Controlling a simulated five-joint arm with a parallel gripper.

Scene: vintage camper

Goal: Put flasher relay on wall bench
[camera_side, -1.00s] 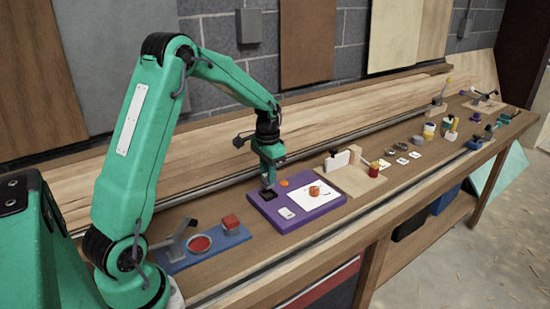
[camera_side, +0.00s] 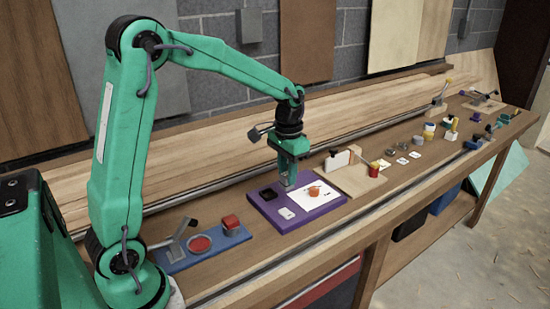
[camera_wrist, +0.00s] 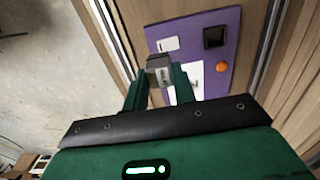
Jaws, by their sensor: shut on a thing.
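The flasher relay, a small grey block (camera_wrist: 159,70), is clamped between the fingertips of my gripper (camera_wrist: 158,80) in the wrist view. In the side view my gripper (camera_side: 290,183) points down over the purple board (camera_side: 262,207), and the relay is hard to tell from the fingers. The board, also in the wrist view (camera_wrist: 190,27), lies on the long wooden wall bench (camera_side: 225,268).
Left of the board is a blue strip (camera_side: 175,263) with red parts. To its right stands a wooden fixture (camera_side: 362,180), with several small items farther along. A rail (camera_side: 220,188) runs along the back. Bare wood shows in front of the board.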

